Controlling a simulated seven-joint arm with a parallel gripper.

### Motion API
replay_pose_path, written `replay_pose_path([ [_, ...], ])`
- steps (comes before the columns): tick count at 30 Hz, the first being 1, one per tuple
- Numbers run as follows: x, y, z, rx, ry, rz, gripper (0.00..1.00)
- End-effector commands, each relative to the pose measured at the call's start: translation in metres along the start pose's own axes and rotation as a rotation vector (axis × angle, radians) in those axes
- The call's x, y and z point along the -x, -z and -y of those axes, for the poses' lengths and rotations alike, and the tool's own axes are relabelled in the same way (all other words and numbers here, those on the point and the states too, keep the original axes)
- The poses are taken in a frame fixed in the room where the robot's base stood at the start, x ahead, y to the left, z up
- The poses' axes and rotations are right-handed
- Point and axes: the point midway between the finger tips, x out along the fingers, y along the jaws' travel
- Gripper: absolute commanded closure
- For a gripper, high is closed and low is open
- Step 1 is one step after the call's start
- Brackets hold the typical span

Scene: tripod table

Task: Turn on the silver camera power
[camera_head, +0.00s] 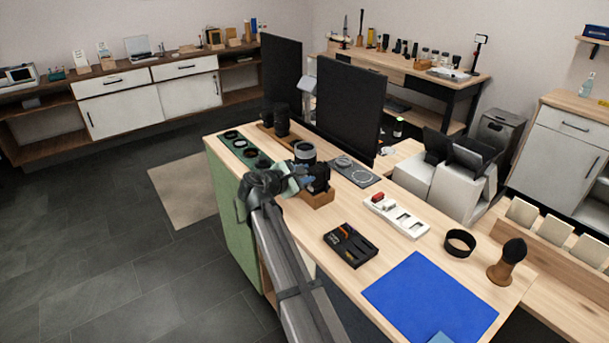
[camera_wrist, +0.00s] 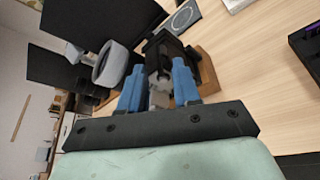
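The camera (camera_head: 317,173), with a dark body and a grey-silver lens barrel, sits on a small wooden block (camera_head: 318,198) at the table's left side. My gripper (camera_head: 294,181) is right beside it and covers part of its near side. In the wrist view the camera (camera_wrist: 163,48) lies ahead, with its grey lens ring (camera_wrist: 110,64) to the left. The two blue fingers of my gripper (camera_wrist: 158,82) are apart, with the camera's end just ahead of and partly between them. I cannot tell whether they touch it. No power switch can be made out.
A green tray with dark rings (camera_head: 244,149) and a tall black monitor (camera_head: 349,109) stand behind the camera. A black tool tray (camera_head: 350,244), a white tray (camera_head: 397,214) and a blue mat (camera_head: 430,299) lie to the right. Bare wood separates them from the camera.

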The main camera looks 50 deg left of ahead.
Motion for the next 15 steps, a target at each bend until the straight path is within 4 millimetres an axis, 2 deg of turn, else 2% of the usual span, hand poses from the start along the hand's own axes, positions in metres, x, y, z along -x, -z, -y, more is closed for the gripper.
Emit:
replay_pose_path([
  [5, 0.021, 0.000, 0.001, 0.000, -0.002, -0.001, 0.68],
  [15, 0.086, -0.001, 0.001, 0.000, -0.002, -0.001, 0.68],
])
